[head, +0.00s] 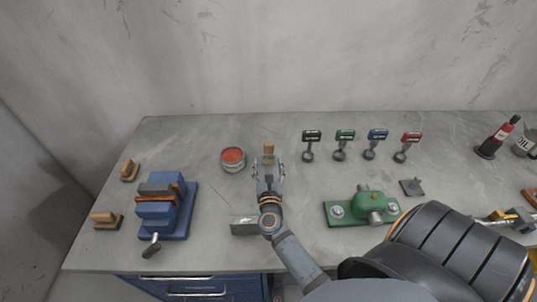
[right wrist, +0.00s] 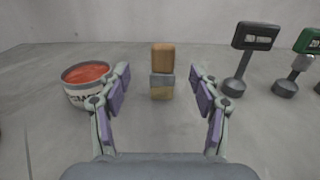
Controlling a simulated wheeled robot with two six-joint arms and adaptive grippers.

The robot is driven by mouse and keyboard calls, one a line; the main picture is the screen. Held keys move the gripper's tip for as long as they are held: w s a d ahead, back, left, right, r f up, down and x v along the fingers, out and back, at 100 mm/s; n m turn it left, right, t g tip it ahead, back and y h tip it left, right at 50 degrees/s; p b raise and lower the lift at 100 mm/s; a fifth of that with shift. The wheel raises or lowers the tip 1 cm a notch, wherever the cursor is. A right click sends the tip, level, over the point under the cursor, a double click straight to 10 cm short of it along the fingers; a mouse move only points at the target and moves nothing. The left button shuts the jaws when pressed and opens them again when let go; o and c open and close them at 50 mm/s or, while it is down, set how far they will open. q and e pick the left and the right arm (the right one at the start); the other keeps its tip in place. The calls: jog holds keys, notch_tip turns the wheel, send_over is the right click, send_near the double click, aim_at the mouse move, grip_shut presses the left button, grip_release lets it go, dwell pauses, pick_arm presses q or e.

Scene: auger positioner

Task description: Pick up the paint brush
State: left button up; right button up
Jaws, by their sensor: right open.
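I cannot tell whether the fingertips reach level with the brush. My left gripper is not in view.
An open can of red paint (head: 233,159) stands close left of my right gripper. Several small signs on stands (head: 311,144) are to the right. A blue vise (head: 165,208) is at the left, a green machine (head: 362,208) at the right.

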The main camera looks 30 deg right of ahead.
aim_at(269, 148)
jog(key=p+x, duration=0.1)
jog(key=x, duration=0.4)
jog(key=shift+w+f, duration=0.1)
jog(key=shift+f, duration=0.05)
jog(key=shift+w+d, duration=0.3)
jog(key=p+x, duration=0.1)
jog(key=x, duration=0.2)
jog(key=shift+w+d+f, duration=0.2)
jog(key=shift+w+d, duration=0.05)
jog(key=shift+d, duration=0.1)
jog(key=shift+w+d+f, duration=0.15)
jog(key=shift+w, duration=0.1)
jog(key=shift+s, duration=0.15)
jog(key=shift+c, duration=2)
jog(key=c, duration=0.9)
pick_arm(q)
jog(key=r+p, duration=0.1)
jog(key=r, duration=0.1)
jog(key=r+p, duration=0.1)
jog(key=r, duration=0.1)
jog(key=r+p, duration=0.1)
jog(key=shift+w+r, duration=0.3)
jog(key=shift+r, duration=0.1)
pick_arm(e)
jog(key=shift+o, duration=0.2)
notch_tip(269, 148, up, 10)
jog(key=shift+r, duration=0.1)
